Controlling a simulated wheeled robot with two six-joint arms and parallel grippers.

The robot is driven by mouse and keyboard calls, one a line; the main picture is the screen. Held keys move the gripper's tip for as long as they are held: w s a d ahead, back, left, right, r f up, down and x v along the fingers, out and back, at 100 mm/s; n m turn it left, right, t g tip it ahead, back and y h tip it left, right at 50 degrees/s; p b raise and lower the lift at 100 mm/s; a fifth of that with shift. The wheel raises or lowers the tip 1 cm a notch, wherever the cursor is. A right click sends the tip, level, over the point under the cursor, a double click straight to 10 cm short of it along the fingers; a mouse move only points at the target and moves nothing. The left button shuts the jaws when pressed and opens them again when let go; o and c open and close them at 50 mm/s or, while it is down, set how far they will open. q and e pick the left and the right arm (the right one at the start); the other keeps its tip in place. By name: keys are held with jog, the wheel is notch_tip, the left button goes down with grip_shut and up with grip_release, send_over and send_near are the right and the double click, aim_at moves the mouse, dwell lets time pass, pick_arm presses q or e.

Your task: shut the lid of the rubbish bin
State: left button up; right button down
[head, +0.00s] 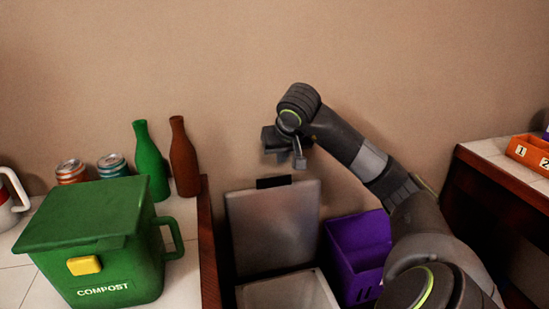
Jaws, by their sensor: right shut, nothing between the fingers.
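The rubbish bin (289,289) is a grey metal box on the floor between the two counters. Its lid (275,230) stands raised, upright at the back near the wall, with a dark tab (273,182) on its top edge. The bin's opening shows below the lid, cut off by the picture's lower edge. My right gripper (291,162) is shut and empty. In the picture it is just above the lid's top edge, apart from the tab. My left gripper is not in view.
A purple crate (358,250) stands right of the bin, partly behind my right arm. The left counter holds a green compost bin (95,240), a green bottle (150,165), a brown bottle (184,160) and two cans (112,166). An orange holder (530,153) is on the right counter.

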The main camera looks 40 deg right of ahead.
aim_at(277, 184)
jog(key=x, duration=0.8)
jog(key=shift+f, duration=0.25)
